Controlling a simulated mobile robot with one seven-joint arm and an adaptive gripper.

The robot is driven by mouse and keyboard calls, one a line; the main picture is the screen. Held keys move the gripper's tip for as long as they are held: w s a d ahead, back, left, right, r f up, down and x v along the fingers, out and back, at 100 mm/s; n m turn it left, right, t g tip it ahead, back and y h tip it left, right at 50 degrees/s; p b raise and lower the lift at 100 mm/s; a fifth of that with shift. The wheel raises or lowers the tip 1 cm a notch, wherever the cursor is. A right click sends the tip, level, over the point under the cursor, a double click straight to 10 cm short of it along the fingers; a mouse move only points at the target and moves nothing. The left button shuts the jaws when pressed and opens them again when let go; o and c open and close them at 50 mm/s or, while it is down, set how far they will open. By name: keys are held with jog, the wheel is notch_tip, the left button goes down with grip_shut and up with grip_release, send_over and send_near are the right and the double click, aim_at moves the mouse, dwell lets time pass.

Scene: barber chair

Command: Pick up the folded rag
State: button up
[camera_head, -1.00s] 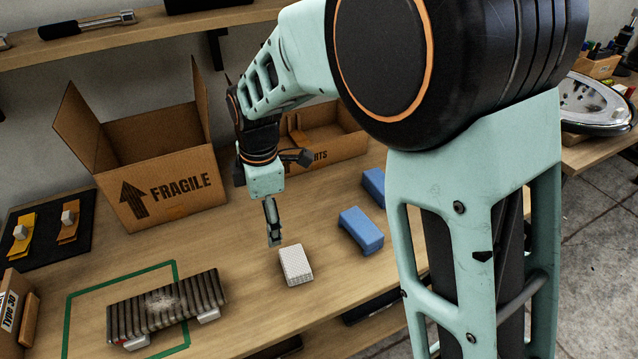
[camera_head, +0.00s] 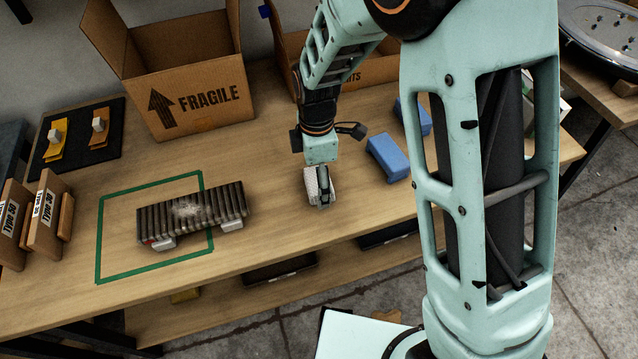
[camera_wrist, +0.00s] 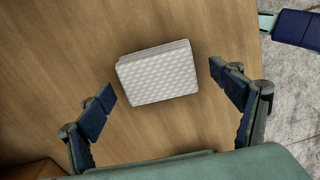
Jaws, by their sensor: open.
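The folded rag (camera_head: 310,184) is a small white, waffle-textured rectangular pad lying on the wooden workbench near its front edge. In the head view it is partly hidden behind my gripper (camera_head: 323,190). In the wrist view the whole top of the rag (camera_wrist: 157,76) shows, slightly turned. My gripper (camera_wrist: 167,88) is open and empty there, with one dark blue finger pad left and below the rag and the other to its right. The fingers appear above the rag; I cannot tell whether they touch it.
Two blue blocks (camera_head: 387,158) lie right of the rag. A dark ribbed metal part (camera_head: 193,212) lies to the left across a green taped outline (camera_head: 98,243). An open FRAGILE box (camera_head: 203,105) and another carton (camera_head: 376,71) stand behind. Bare bench lies between the metal part and the rag.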

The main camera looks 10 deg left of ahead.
jog(key=shift+f, duration=0.3)
jog(key=shift+c, duration=0.7)
jog(key=c, duration=1)
